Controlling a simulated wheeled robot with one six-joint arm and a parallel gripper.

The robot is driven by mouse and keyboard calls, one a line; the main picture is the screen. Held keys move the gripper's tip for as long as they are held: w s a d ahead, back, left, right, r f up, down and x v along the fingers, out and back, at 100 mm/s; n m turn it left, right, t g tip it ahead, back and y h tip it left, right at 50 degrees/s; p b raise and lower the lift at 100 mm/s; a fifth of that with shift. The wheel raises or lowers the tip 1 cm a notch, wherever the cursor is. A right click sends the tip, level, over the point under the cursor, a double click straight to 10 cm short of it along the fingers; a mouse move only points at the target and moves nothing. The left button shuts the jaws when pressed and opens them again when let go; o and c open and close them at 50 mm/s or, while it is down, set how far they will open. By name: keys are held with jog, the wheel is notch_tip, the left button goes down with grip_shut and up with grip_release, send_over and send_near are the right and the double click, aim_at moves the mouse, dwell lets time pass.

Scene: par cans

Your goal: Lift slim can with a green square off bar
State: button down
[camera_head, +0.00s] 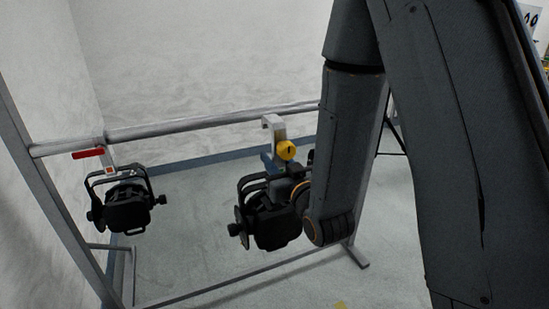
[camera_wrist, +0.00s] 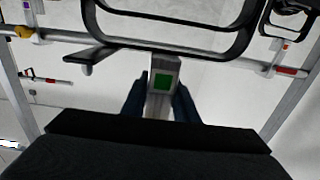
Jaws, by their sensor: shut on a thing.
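The slim can with the green square has a grey clamp (camera_wrist: 163,70) with a green square on its face in the wrist view. Its black yoke (camera_wrist: 175,48) crosses the top of that view. My gripper (camera_wrist: 160,100) has its dark blue fingers on either side of the clamp's stem, shut on it. In the head view my gripper (camera_head: 268,163) is below a pale hook clamp at the bar (camera_head: 195,123). A black can body hangs beneath, partly behind my arm. I cannot tell whether the hook rests on the bar or is clear of it.
Another black can (camera_head: 127,208) hangs at the left, with a red lever (camera_head: 88,153) and an orange square. A yellow knob (camera_head: 286,150) is close beside my gripper. In the wrist view a purple square (camera_wrist: 26,4) marks another clamp. Frame posts stand at the ends.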

jog(key=shift+f, duration=0.15)
jog(key=shift+f+b, duration=0.55)
jog(key=shift+f, duration=0.55)
jog(key=shift+f+b, duration=0.45)
